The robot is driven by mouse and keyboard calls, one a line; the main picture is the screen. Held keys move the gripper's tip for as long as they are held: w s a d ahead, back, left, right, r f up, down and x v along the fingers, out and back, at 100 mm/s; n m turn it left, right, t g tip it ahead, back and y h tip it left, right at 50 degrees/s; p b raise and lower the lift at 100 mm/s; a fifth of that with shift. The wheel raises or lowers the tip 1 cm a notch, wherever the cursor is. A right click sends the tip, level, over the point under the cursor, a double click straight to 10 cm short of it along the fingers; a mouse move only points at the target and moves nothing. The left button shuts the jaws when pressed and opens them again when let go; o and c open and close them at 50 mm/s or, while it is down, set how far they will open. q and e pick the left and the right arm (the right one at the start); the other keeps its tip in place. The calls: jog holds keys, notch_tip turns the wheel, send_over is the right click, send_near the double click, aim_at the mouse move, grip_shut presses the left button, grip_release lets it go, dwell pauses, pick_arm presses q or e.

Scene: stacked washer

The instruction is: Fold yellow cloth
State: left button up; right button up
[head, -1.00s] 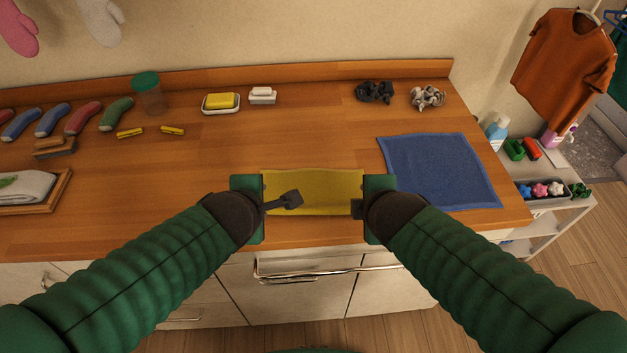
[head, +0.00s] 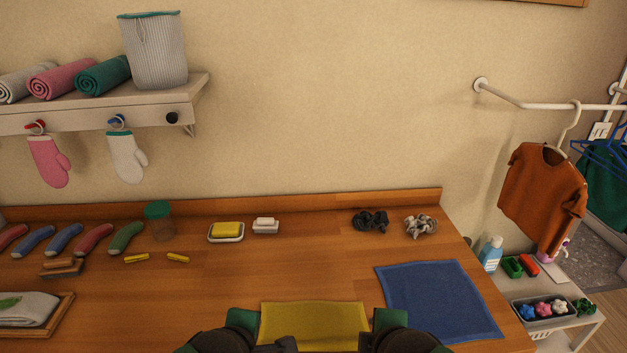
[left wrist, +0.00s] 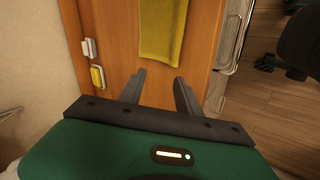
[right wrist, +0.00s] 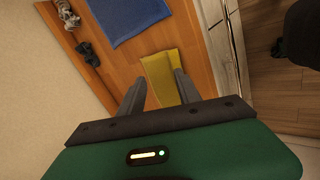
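The yellow cloth (head: 315,325) lies on the wooden counter at the bottom middle of the head view, its lower part cut off by the picture edge. It looks flat with a straight far edge. My left gripper (left wrist: 158,82) is open; in the left wrist view its fingers are apart and the cloth (left wrist: 162,35) lies just beyond the tips. My right gripper (right wrist: 157,88) is open; in the right wrist view the cloth (right wrist: 161,72) shows beyond and between its spread fingers. Whether the fingers touch the cloth I cannot tell.
A blue cloth (head: 438,300) lies flat on the counter to the right. A soap dish (head: 226,232), dark crumpled item (head: 370,221), grey crumpled item (head: 420,225) and jar (head: 160,220) stand toward the back. A wall shelf (head: 100,100) is at upper left.

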pick_arm(q)
jog(key=s+a+f+m+g+p, duration=0.4)
jog(key=s+a+f+m, duration=0.4)
jog(key=m, duration=0.8)
jog(key=shift+s+f+m+g, duration=0.3)
jog(key=shift+s+f+g, duration=0.1)
jog(key=shift+s, duration=0.15)
pick_arm(e)
jog(key=s+d+f+m+g, duration=0.4)
jog(key=s+d+f+m, duration=0.4)
jog(key=m, duration=0.8)
jog(key=shift+s+f+m+g, duration=0.3)
jog(key=shift+s+f+g, duration=0.15)
jog(key=shift+s, duration=0.15)
